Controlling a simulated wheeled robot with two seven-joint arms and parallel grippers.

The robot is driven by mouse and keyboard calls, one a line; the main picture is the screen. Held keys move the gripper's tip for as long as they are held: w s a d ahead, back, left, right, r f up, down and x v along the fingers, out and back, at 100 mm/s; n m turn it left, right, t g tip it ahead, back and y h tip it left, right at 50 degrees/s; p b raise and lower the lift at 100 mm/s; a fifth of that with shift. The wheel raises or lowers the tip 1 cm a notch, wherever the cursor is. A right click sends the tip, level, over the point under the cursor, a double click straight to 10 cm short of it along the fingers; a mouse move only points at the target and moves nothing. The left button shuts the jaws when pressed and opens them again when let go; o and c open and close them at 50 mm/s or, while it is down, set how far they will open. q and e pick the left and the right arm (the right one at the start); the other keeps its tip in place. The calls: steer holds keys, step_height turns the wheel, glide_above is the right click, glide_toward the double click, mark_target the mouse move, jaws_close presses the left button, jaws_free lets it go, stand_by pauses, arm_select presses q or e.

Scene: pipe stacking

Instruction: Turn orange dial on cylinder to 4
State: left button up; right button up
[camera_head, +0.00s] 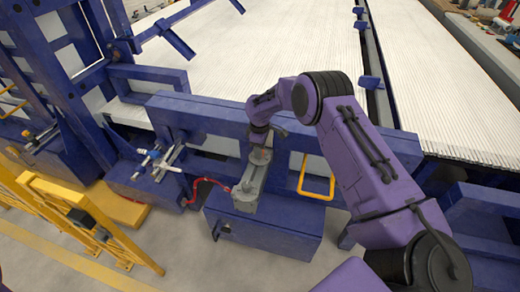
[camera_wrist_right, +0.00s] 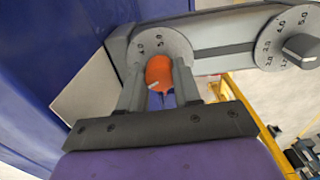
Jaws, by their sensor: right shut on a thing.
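The orange dial (camera_wrist_right: 158,70) sits on a round grey scale plate (camera_wrist_right: 172,43) in the right wrist view. The numbers 4.0 and 5.0 show above it; the rest of the scale is hidden. A small pale mark shows low on the dial. The plate is on the end of the grey cylinder unit (camera_wrist_right: 225,42), which also shows in the head view (camera_head: 250,183). My right gripper (camera_wrist_right: 157,78) is shut on the dial, one finger on each side. My left gripper is out of view.
A second scale with a black knob (camera_wrist_right: 302,47) sits farther along the unit. A blue frame beam (camera_head: 215,117) runs behind the unit, with a yellow handle (camera_head: 317,194) to its right. A red hose (camera_head: 203,181) is at its left. Yellow railing (camera_head: 90,225) stands at lower left.

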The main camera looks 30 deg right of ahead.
steer(key=m, duration=0.7)
steer(key=shift+w+r, duration=0.1)
steer(key=m, duration=0.3)
steer(key=shift+m+p, duration=0.35)
steer(key=shift+m, duration=1.95)
steer(key=shift+d+r, duration=0.1)
steer(key=o, duration=1.1)
steer(key=shift+c, duration=0.2)
step_height(320, 180, up, 10)
steer(key=b, duration=0.2)
steer(key=shift+r, duration=0.15)
